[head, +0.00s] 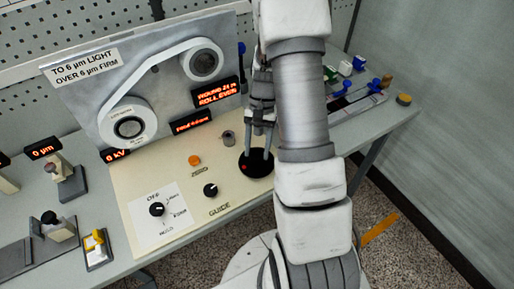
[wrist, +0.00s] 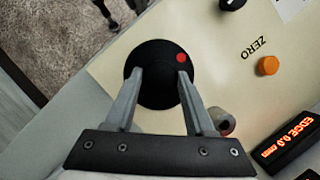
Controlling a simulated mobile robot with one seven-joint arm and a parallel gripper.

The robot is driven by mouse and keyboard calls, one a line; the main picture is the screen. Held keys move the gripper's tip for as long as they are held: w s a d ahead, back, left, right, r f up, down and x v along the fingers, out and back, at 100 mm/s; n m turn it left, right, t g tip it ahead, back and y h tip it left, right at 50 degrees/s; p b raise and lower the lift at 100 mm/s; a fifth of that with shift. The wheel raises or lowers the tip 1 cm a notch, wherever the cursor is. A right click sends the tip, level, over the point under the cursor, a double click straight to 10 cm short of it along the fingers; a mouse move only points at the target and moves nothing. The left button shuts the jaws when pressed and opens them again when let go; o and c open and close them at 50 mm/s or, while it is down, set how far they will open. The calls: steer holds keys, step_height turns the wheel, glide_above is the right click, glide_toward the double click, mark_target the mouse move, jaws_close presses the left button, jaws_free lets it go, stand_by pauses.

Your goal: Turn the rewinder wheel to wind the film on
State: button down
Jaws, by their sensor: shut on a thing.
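The rewinder wheel, a round black knob with a red dot, is at the right end of the cream panel in the head view (head: 258,168). It also shows large in the wrist view (wrist: 158,92), its red dot at the upper right. My gripper (head: 260,154) points down at the wheel, its two grey fingers shut on it. In the wrist view my gripper (wrist: 160,75) has a fingertip on either side of the wheel's middle. The film (head: 150,75) runs as a pale band between the lower-left reel (head: 128,128) and the upper-right reel (head: 204,64) on the grey upright plate.
A red-lit display (head: 216,93) reads "WOUND 21 x, ROLL EVEN". A grey peg (head: 228,138), an orange ZERO button (head: 194,160) and a GUIDE knob (head: 210,190) stand close by the wheel. A selector knob (head: 157,209) is farther left. My arm hides part of the bench.

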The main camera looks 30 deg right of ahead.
stand_by(0.3)
steer(key=shift+c, duration=1.3)
jaws_free()
steer(key=v, duration=1.7)
steer(key=shift+r, duration=0.3)
